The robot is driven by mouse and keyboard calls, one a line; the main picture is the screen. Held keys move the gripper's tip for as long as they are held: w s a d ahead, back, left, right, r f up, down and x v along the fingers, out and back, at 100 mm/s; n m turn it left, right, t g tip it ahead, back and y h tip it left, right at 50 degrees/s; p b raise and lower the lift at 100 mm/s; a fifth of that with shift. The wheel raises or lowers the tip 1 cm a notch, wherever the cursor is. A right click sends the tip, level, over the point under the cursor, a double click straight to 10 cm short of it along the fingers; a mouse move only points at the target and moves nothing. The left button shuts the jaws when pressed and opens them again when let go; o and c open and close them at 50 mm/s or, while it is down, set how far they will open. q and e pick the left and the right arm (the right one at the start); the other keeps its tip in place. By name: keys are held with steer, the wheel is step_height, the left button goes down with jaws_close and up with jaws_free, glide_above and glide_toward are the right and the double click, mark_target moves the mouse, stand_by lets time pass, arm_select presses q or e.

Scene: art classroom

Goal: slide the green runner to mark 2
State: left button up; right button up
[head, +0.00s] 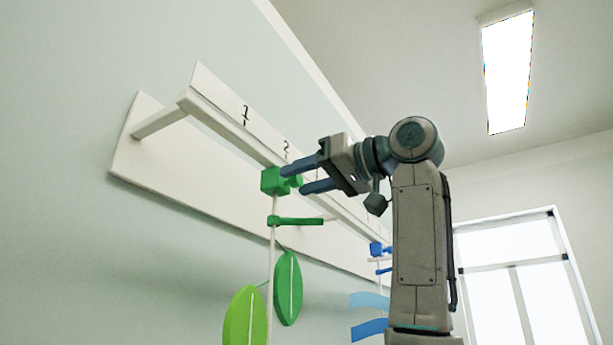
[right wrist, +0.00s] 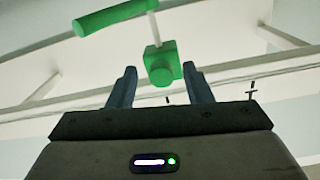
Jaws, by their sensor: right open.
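The green runner (head: 272,181) sits on the pale rail (head: 225,124) close below mark 2 (head: 286,148). Its round green knob faces out from the wall. A thin rod with a green crossbar (head: 295,221) and green leaves (head: 287,288) hangs beneath it. My right gripper (head: 294,179) is open, with its fingers pointing at the runner around the knob. In the right wrist view the runner (right wrist: 163,62) appears centred between and just beyond the fingertips (right wrist: 161,72), with a gap on both sides. A dark tick shows close to it there. My left gripper is out of view.
Mark 1 (head: 245,113) is farther left along the rail. A blue runner (head: 376,248) with blue hanging shapes (head: 369,328) is farther right, partly behind my right arm. The rail stands off a white wall board (head: 150,150). The rail left of the green runner is clear.

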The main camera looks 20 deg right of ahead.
steer(key=shift+w+d, duration=0.1)
steer(key=shift+w, duration=0.05)
steer(key=shift+d+f, duration=0.15)
steer(key=shift+d, duration=0.15)
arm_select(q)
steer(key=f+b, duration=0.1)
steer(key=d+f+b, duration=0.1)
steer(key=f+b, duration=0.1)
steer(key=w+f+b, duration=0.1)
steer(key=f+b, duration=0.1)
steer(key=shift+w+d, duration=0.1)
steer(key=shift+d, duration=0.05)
arm_select(e)
steer(key=v, duration=1)
steer(key=shift+s, duration=0.2)
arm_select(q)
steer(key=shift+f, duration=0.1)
